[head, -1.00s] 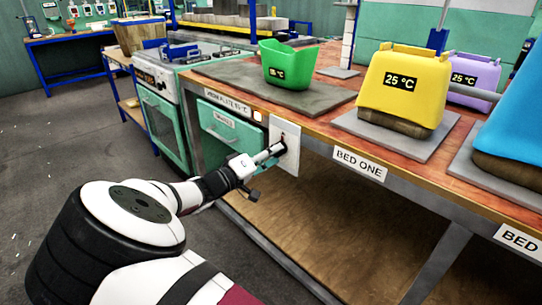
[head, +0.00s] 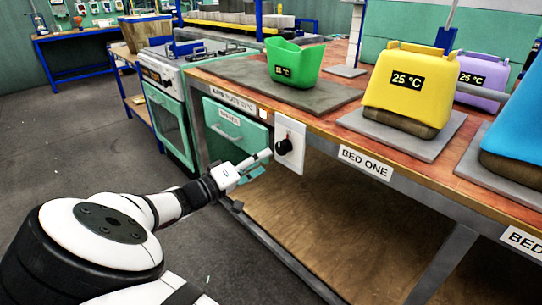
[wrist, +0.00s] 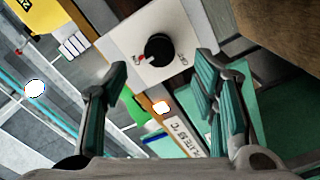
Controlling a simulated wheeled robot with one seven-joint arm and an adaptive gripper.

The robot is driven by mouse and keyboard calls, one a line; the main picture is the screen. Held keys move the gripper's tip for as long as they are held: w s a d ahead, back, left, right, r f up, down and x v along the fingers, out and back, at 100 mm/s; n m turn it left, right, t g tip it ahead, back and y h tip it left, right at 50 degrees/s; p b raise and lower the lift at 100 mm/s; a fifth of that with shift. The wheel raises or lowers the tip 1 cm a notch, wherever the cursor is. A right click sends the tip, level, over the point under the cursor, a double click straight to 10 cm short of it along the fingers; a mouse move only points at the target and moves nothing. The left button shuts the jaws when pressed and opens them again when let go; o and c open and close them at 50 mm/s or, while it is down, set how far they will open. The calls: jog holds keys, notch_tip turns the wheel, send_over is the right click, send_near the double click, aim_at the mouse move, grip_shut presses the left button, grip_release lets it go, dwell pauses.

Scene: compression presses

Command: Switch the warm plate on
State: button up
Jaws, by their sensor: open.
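The warm plate (head: 240,75) is a grey slab on the bench at the back left, with a label partly reading "plate" on the edge below it. A green bin (head: 292,65) stands on it. A black round knob (head: 284,146) sits on a white switch plate (head: 297,158) on the bench front. The knob (wrist: 159,49) also shows in the wrist view, with small markings around it and a red mark at its left. A small lamp (wrist: 160,107) beside the switch plate glows white-orange. My gripper (head: 262,158) is open and empty, just short of the knob, with no visible contact.
A yellow bin (head: 407,95) stands on a grey slab above the "BED ONE" label (head: 365,163). A purple bin (head: 484,72) and a blue bin (head: 520,125) are to its right. A green drawer front (head: 238,128) is left of the switch plate. Floor at left is clear.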

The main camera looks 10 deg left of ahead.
jog(key=shift+v, duration=2.8)
